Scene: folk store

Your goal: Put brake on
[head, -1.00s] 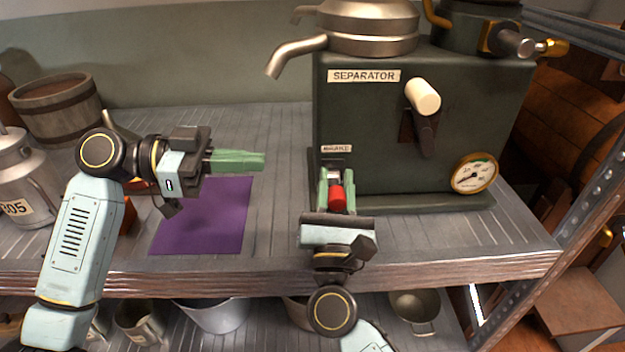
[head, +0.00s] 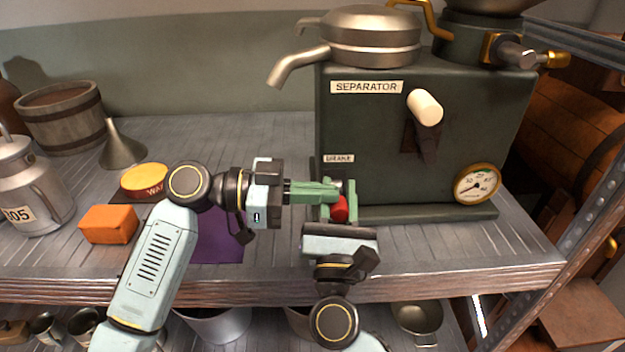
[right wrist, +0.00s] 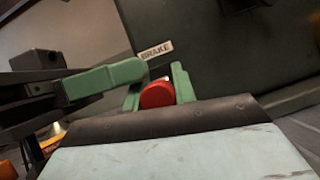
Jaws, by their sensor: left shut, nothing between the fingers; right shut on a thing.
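The brake is a red knob (head: 339,208) at the lower left front of the dark green separator (head: 420,120), under a small label (head: 339,158) reading BRAKE. My right gripper (head: 338,200) is shut on the red knob, with its green fingers on either side of it. The knob also shows in the right wrist view (right wrist: 157,95). My left gripper (head: 335,190) is shut and empty. Its green fingertips reach in from the left, right beside the right gripper's fingers and the knob. The fingers partly hide the brake's mount.
A crank with a pale handle (head: 425,107) and a pressure gauge (head: 477,184) are on the separator's front. A purple mat (head: 222,240), orange block (head: 109,223), yellow tin (head: 146,178), funnel (head: 122,150) and milk can (head: 30,190) stand to the left.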

